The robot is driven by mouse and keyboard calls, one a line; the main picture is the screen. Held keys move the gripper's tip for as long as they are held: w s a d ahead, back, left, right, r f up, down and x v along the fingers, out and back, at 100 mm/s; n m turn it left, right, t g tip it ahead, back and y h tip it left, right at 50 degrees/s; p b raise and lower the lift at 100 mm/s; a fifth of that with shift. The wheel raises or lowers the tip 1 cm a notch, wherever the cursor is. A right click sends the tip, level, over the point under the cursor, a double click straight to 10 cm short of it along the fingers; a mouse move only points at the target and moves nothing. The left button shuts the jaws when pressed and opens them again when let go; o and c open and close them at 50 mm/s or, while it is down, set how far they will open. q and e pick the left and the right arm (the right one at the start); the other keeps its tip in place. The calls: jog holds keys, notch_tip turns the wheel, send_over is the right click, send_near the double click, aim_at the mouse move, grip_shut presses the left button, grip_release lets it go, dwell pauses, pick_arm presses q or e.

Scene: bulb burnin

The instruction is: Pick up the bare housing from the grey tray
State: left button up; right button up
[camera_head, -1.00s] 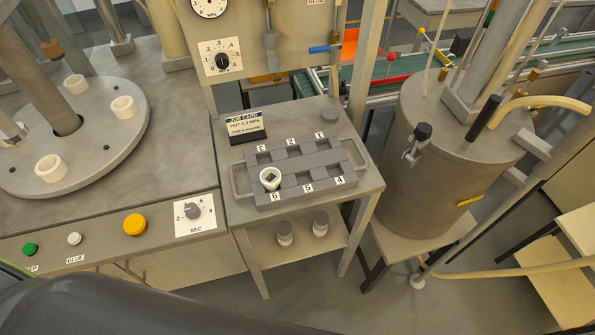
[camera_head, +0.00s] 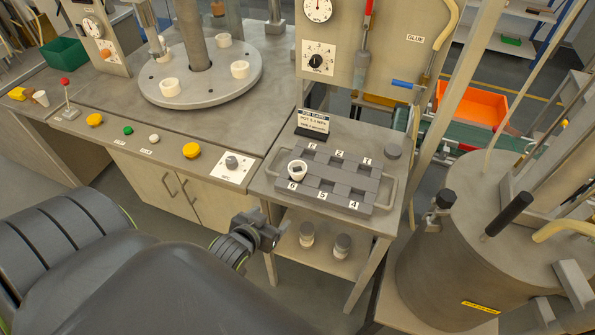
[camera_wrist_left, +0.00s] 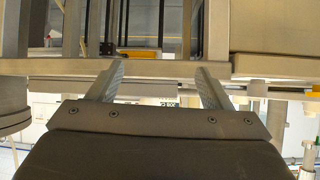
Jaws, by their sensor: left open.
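The grey tray (camera_head: 334,205) lies on a small side table, with numbered pockets and a handle at each end. The bare housing (camera_head: 297,170), a white cup-like piece with a dark square opening, stands in the tray at pocket 6. The other pockets look empty. My left gripper (camera_head: 274,230) is in front of the table, to the lower left of the tray and apart from it. In the left wrist view its two fingers (camera_wrist_left: 158,88) are spread with nothing between them. The housing does not show in that view. My right gripper is out of view.
Two small jars (camera_head: 342,244) stand on the lower shelf. A round turntable (camera_head: 215,85) bears several white housings. A large grey pot (camera_head: 450,255) stands at right.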

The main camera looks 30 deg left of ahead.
pick_arm(q)
notch_tip(320, 180, up, 12)
jog(key=d+t, duration=0.1)
jog(key=t, duration=0.1)
jog(key=p, duration=0.3)
send_near(301, 163)
jog(key=x, duration=0.4)
jog(key=shift+w, duration=0.1)
jog(key=shift+p+x, duration=0.55)
jog(key=shift+x, duration=1.45)
jog(key=shift+w+a+f, duration=0.15)
jog(key=shift+w+f, duration=0.25)
jog(key=shift+w, duration=0.15)
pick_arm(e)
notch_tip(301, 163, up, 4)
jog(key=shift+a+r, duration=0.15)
pick_arm(q)
jog(key=shift+c, duration=0.4)
jog(key=c, duration=1)
